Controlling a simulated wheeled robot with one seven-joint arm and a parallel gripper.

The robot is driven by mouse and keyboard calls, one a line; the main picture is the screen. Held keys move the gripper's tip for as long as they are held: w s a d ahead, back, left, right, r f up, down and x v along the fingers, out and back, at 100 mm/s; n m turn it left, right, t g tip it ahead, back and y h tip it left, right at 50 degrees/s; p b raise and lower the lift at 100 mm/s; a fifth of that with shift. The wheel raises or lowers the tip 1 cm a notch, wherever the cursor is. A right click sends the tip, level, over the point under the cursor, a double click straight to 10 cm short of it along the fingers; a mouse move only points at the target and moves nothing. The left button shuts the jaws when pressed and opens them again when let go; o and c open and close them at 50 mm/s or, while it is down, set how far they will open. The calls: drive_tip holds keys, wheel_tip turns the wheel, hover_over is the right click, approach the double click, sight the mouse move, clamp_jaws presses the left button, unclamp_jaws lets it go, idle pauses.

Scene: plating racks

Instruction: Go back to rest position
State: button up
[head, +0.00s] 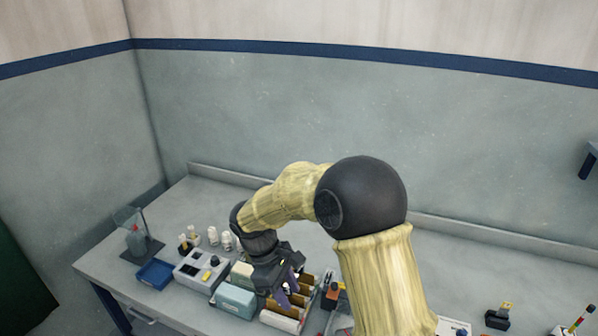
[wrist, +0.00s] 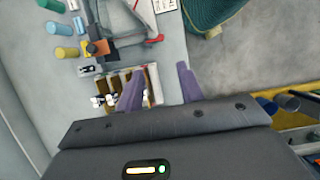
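My gripper (wrist: 160,88) shows in the wrist view with its two purple fingers spread apart and nothing between them. In the head view my gripper (head: 284,292) is over the bench, above or beside a rack (head: 301,292) with brown slots. The same rack (wrist: 152,84) lies just beyond the fingers in the wrist view, partly hidden by the left finger. I cannot tell the exact height of the fingers above it. My arm is bent and hides part of the bench in the head view.
On the bench stand a blue tray (head: 155,273), a grey box with dark openings (head: 200,270), a pale teal box (head: 234,300), white bottles (head: 213,236) and a clear-shielded stand (head: 136,240). A wall closes the back. Small items lie at the right, including a black holder (head: 497,318).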

drive_tip(key=s+d+r+m+t+y, duration=0.1)
drive_tip(key=s+d+m+t+y, duration=0.1)
drive_tip(key=s+d+m, duration=0.3)
drive_tip(key=s+d+r+m+t+y, duration=0.1)
drive_tip(key=s+d+m+t+y, duration=0.1)
drive_tip(key=s+d+m, duration=0.3)
drive_tip(key=d+m, duration=0.4)
drive_tip(key=d, duration=0.5)
drive_tip(key=shift+d+r, duration=0.15)
